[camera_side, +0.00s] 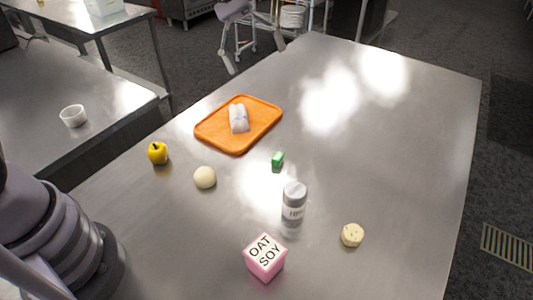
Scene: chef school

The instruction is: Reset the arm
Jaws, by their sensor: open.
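My gripper (254,55) is at the top of the side view, above the far end of the steel table (400,130). Its fingers are spread apart with nothing between them. It is well clear of the objects on the table. My arm's base shows at the lower left; the links between it and the gripper are mostly out of view.
An orange tray (208,131) holds a white item (239,119). Nearby are a yellow fruit (158,153), pale ball (205,177), green block (278,159), grey-capped bottle (293,203), pink carton (266,258) and pale round piece (352,235). The right side is clear.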

